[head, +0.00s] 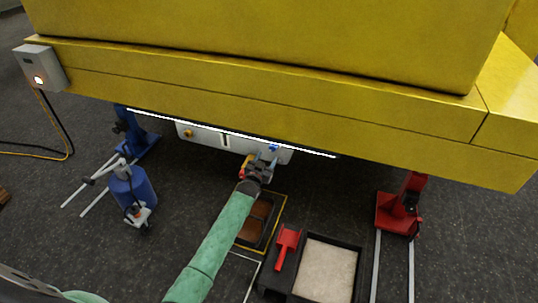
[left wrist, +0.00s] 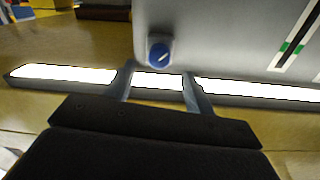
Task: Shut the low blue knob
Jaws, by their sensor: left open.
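The blue knob (head: 273,147) sits on the right part of a pale panel (head: 230,140) under the yellow boom. It also shows in the left wrist view (left wrist: 160,53), round and blue with a white mark. My left gripper (head: 262,165) is just below the knob in the head view. In the left wrist view my left gripper (left wrist: 158,80) is open, its two fingers apart, with the knob beyond the tips and between their lines. The fingers do not appear to touch the knob. My right gripper is not in view.
The large yellow boom (head: 250,100) hangs over the panel, with a bright light strip (head: 300,149) along its edge. A yellow knob (head: 188,132) is at the panel's left. A blue canister (head: 132,190), a red stand (head: 398,212) and a black tray (head: 360,280) are on the floor.

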